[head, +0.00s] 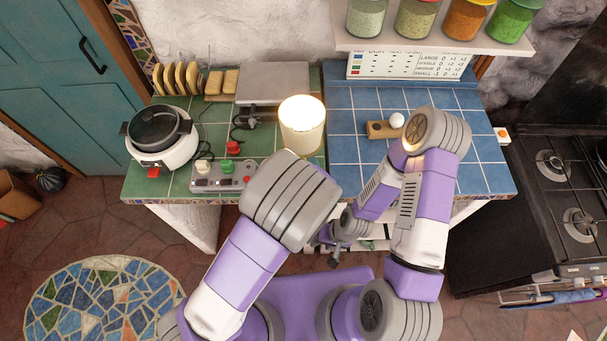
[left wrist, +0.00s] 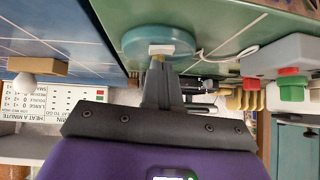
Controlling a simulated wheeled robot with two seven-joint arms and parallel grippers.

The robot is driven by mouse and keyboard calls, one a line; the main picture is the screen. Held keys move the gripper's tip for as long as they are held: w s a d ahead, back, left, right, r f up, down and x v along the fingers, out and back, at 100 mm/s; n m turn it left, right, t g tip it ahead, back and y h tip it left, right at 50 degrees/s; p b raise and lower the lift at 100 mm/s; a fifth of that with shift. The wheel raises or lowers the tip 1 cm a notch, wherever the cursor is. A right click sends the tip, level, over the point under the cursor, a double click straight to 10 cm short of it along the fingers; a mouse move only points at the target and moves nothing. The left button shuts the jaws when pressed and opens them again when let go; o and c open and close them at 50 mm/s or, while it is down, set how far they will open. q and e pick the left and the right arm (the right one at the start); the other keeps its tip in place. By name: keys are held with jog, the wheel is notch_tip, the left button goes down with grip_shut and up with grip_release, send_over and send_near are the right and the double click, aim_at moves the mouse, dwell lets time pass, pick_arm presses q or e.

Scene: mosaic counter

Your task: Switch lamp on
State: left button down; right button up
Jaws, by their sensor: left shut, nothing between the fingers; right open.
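The lamp (head: 302,128) stands on the counter near the seam between green and blue tiles. Its cream shade glows brightly in the head view and looks lit. In the left wrist view its round teal base (left wrist: 150,38) shows, with a small white switch (left wrist: 161,50) on it. My left gripper (left wrist: 157,64) is shut and empty, with its tips at the switch; I cannot tell whether they touch it. In the head view my left arm hides that gripper and the lamp's base. My right gripper (head: 323,250) is open and empty in front of the counter, low down and away from the lamp.
A grey control box (head: 222,178) with coloured knobs and a white cooker (head: 165,145) stand left of the lamp. A wooden block (head: 379,130) with a white ball lies to the right. A jar shelf (head: 430,45) overhangs the back. Blue tiles between lamp and block are clear.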

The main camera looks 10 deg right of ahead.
pick_arm(q)
notch_tip(320, 180, up, 3)
jog(key=shift+r+p, duration=0.1)
jog(key=shift+p, duration=0.95)
jog(key=p+v, duration=0.1)
jog(key=v, duration=0.8)
jog(key=shift+s+a+p, duration=0.3)
jog(key=shift+s+p, duration=0.05)
jog(key=shift+s, duration=0.05)
pick_arm(e)
notch_tip(320, 180, up, 5)
jog(key=shift+f, duration=0.1)
pick_arm(q)
jog(key=s+a+f+n+g+b, duration=0.1)
jog(key=a+f+g+b, duration=0.6)
jog(key=f, duration=1)
jog(key=s+a+f+n+h+b, duration=0.1)
jog(key=s+a+f+h+b, duration=0.1)
jog(key=f, duration=0.4)
jog(key=s+a+f+n+g+h+b, duration=0.1)
jog(key=s+a+f+n+b, duration=0.1)
jog(key=s+a+f, duration=0.3)
jog(key=shift+s+a+f+h, duration=0.35)
jog(key=shift+s+f, duration=0.35)
jog(key=shift+f, duration=0.55)
pick_arm(e)
notch_tip(320, 180, down, 11)
jog(key=shift+f, duration=0.2)
pick_arm(q)
jog(key=shift+d, duration=0.1)
